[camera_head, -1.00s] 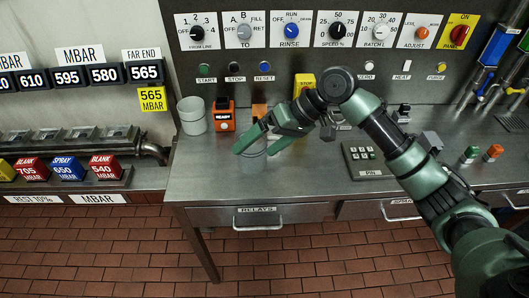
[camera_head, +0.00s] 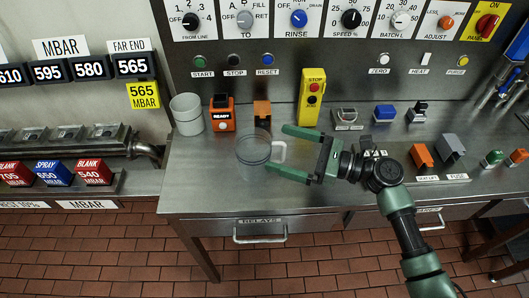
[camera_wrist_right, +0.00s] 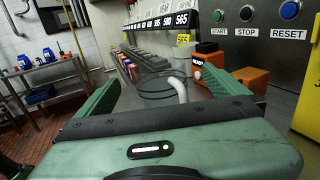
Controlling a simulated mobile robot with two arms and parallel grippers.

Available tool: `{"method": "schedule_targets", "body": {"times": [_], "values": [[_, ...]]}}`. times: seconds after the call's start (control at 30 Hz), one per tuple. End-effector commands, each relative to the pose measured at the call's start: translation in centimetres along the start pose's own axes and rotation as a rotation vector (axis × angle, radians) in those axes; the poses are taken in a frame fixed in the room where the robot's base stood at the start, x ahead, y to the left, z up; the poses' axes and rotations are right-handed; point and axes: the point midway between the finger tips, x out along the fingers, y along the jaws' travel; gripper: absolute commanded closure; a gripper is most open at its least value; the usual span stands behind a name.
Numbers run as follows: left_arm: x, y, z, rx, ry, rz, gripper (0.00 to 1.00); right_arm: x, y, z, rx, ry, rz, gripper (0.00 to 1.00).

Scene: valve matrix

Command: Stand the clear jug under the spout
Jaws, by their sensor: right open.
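The clear jug (camera_head: 252,149) stands on the steel bench near its front left, with its pale handle (camera_head: 280,151) on the right side. My right gripper (camera_head: 276,149) is open, pointing left, with its two green fingers on either side of the handle. In the right wrist view, the jug (camera_wrist_right: 160,87) and its handle sit between the spread fingers. I cannot tell whether a finger touches the jug. My left gripper is not in view. I cannot identify a spout for certain.
Behind the jug stand a grey pot (camera_head: 187,115), an orange READY box (camera_head: 221,115), an orange block (camera_head: 262,112) and a yellow STOP box (camera_head: 312,97). Orange and grey blocks (camera_head: 451,148) lie to the right. The bench left of the jug is clear.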

Motion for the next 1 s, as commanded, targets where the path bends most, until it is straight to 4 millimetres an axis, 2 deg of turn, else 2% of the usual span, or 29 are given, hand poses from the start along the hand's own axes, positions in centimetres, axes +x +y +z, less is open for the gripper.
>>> {"method": "schedule_targets", "body": {"times": [0.13, 0.27, 0.5, 0.8, 0.83, 1.0], "values": [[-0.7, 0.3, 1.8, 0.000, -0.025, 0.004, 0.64, 1.8, 0.0, 0.2, 0.000, -0.001, 0.002, 0.00], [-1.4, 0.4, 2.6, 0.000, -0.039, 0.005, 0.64, 3.3, 0.1, 0.1, 0.001, -0.001, 0.002, 0.00], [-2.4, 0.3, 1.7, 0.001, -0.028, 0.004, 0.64, 6.7, 0.1, -0.3, -0.003, 0.001, 0.002, 0.00], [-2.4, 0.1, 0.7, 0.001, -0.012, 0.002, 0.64, 7.3, 0.1, -0.5, -0.005, 0.002, 0.003, 0.00], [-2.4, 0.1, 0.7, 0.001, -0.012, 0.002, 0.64, 7.3, 0.1, -0.5, -0.005, 0.003, 0.003, 0.03], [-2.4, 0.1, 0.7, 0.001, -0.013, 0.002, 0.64, 7.3, 0.2, -0.5, -0.005, 0.003, 0.003, 0.50]]}}
